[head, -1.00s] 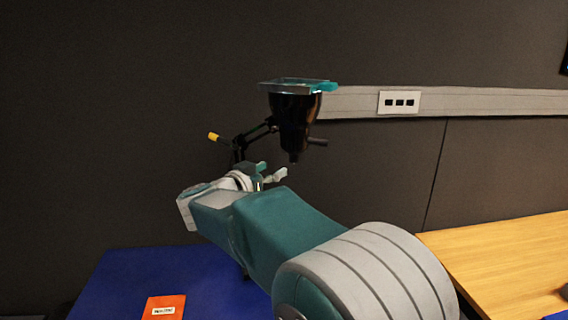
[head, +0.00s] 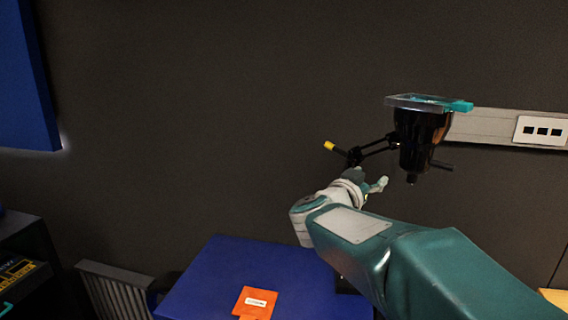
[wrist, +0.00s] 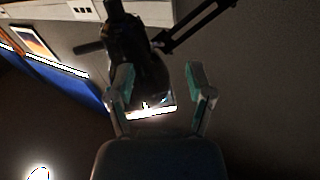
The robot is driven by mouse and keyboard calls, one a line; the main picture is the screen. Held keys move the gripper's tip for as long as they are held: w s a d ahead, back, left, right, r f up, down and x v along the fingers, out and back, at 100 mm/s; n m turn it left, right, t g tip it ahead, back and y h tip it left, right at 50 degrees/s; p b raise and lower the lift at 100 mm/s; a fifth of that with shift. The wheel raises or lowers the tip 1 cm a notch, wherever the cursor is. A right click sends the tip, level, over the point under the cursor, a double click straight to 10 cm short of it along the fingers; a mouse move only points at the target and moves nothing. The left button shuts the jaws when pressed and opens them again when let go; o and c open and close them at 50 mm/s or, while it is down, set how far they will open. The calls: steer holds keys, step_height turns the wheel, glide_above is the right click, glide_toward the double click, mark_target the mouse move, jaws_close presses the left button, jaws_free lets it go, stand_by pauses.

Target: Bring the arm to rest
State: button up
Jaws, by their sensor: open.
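My gripper (head: 372,182) is at the end of my green and white arm, in the right half of the head view. In the wrist view my gripper (wrist: 162,88) shows two green-padded fingers spread apart with nothing held between them. A black funnel-shaped device (head: 418,140) with a flat top and a teal piece is just beyond and to the right of the gripper in the head view. In the wrist view the black device (wrist: 135,55) shows beyond the fingers. I cannot tell the exact distance between them.
A jointed black arm with a yellow tip (head: 329,146) reaches left from the device. A blue table (head: 205,280) below holds an orange labelled card (head: 256,303). A white wall rail with sockets (head: 541,131) runs right. A radiator-like grille (head: 115,290) stands lower left.

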steer(key=s+a+f+n+y, duration=0.4)
steer(key=s+a+n+y, duration=0.6)
steer(key=y, duration=0.5)
steer(key=s+d+f+g+h, duration=0.1)
steer(key=s+d+f+g, duration=0.1)
steer(key=s+f+g, duration=0.2)
steer(key=s+d+f+g+h, duration=0.1)
steer(key=s+d+f+g, duration=0.2)
steer(key=s+f, duration=0.7)
steer(key=s, duration=0.6)
steer(key=shift+g, duration=0.4)
steer(key=shift+f, duration=0.1)
